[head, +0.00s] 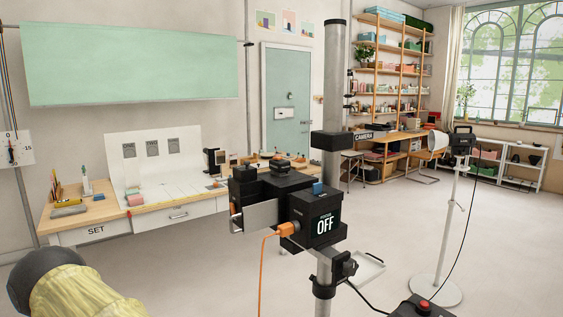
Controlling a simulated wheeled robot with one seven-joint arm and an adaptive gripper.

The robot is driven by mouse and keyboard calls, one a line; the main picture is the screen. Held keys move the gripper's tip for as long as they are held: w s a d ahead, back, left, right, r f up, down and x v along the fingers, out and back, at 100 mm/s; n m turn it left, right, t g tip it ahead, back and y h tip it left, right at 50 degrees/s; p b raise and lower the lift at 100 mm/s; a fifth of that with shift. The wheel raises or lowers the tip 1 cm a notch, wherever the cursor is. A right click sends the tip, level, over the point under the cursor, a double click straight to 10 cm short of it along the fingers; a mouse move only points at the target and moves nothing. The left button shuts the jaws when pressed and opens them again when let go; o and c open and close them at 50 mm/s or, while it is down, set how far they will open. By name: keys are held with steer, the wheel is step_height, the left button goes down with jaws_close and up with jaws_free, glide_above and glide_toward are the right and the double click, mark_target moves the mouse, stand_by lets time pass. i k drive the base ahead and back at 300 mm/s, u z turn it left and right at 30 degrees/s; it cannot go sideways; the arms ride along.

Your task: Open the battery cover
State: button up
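A black camera (272,190) stands on a pole in the middle of the head view. A yellow-sleeved part with a dark rounded end, likely my arm, shows at the lower left, apart from the camera. My gripper is not in view.
A wooden bench (100,211) with drawers and small props stands behind at the left. A small tray (367,271) juts out beside the pole. A black box with a red button (424,304) is at the bottom right. A white lamp stand (436,290) stands right; floor between is clear.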

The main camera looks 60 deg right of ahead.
mark_target(245, 172)
steer(key=k, duration=0.35)
steer(key=z, duration=0.7)
